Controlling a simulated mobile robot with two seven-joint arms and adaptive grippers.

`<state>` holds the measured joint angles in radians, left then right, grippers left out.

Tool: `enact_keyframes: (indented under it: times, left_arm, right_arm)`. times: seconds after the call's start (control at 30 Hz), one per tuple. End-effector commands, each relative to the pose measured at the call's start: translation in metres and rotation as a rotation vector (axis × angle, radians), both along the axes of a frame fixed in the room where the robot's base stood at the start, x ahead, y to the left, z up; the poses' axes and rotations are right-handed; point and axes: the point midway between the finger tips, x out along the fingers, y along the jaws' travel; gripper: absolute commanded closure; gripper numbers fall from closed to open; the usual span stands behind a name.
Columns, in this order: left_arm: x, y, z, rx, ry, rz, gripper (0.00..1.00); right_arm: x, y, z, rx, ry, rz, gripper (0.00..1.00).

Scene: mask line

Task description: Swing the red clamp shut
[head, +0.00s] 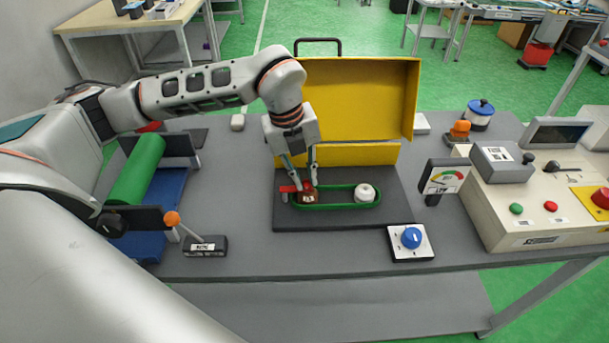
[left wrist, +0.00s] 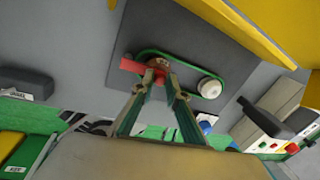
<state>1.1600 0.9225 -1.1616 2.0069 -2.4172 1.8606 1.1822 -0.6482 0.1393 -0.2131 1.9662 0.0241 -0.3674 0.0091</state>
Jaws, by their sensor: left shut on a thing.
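The red clamp (head: 290,188) sits at the left end of a green oval belt (head: 336,205) on a dark base plate (head: 325,221). My left gripper (head: 308,187) reaches down from above and is shut on the red clamp. In the left wrist view, the fingertips (left wrist: 160,75) meet at the red clamp (left wrist: 133,67) beside a brown pulley. The fingers partly hide the clamp, so its exact angle is hard to tell. A white pulley (head: 365,193) stands at the belt's right end. My right gripper does not show.
A raised yellow cover (head: 362,100) stands behind the base plate. A blue knob box (head: 411,239) and a gauge (head: 443,180) stand to the right, near a control console (head: 535,205). A lever with an orange ball (head: 173,218) and a green roller (head: 137,168) are at left.

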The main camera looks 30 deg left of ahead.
Motion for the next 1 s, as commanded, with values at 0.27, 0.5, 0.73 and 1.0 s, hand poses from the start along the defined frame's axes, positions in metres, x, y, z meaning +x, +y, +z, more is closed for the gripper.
enact_keyframes:
  times: [0.27,0.5,0.73,1.0]
  left_arm:
    - [0.001,0.001,0.001,0.001,-0.004,0.001,0.69]
    - [0.001,0.000,0.000,0.001,-0.002,0.000,0.69]
    - [0.000,0.002,0.015,0.000,-0.004,0.001,0.69]
    - [-0.007,0.010,0.067,0.000,-0.008,0.001,0.69]
  right_arm:
    - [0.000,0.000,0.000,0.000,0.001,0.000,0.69]
    - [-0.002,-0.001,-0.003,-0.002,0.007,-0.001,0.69]
    - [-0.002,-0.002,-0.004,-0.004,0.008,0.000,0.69]
    - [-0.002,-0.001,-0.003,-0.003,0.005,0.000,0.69]
